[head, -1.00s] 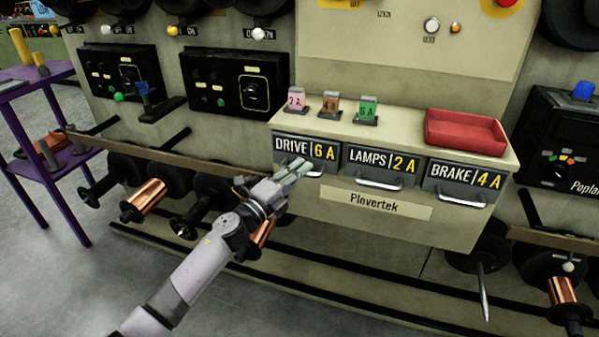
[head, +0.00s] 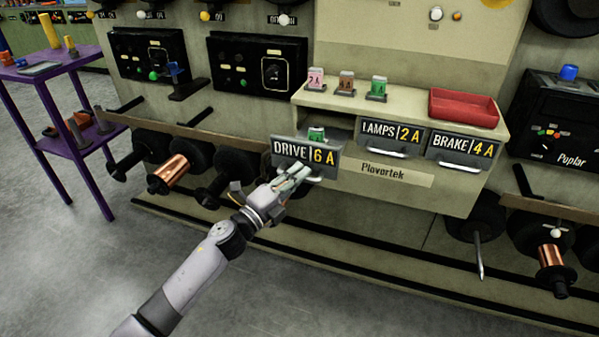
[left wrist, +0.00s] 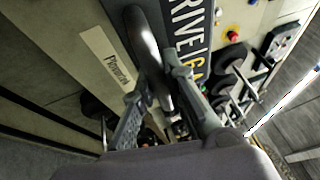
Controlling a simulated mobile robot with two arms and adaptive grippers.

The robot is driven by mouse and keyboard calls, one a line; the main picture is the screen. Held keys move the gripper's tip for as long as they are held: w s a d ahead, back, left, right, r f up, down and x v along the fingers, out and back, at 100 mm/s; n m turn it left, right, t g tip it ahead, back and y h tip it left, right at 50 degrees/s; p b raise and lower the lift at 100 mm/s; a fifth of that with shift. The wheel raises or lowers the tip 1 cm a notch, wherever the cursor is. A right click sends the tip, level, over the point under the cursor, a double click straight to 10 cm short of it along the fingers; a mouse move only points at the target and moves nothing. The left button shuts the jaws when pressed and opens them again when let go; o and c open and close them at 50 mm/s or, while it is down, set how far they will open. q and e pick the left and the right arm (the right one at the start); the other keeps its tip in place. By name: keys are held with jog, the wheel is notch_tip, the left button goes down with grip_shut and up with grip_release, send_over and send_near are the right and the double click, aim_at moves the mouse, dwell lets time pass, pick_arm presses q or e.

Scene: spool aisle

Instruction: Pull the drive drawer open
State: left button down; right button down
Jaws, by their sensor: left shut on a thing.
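The drive drawer (head: 292,152), labelled "DRIVE 6 A", stands out from the cabinet front, ahead of the two drawers beside it. A green item (head: 317,134) shows inside it, just behind its front panel. My left gripper (head: 299,176) is shut on the drive drawer's handle, below the label. In the left wrist view the grey handle (left wrist: 146,40) runs between the fingers, and the label plate (left wrist: 189,30) shows sideways. My right gripper is not in view.
The lamps drawer (head: 390,137) and brake drawer (head: 462,151) are shut. Pink, brown and green tagged pieces (head: 347,83) and a red tray (head: 463,107) stand on the ledge above. Spools (head: 176,172) hang at lower left. A purple stand (head: 60,80) is far left.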

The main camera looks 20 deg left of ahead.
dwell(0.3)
pick_arm(q)
jog(key=c, duration=1.6)
grip_release()
jog(key=shift+s, duration=0.1)
jog(key=v, duration=1.2)
jog(key=shift+f, duration=0.1)
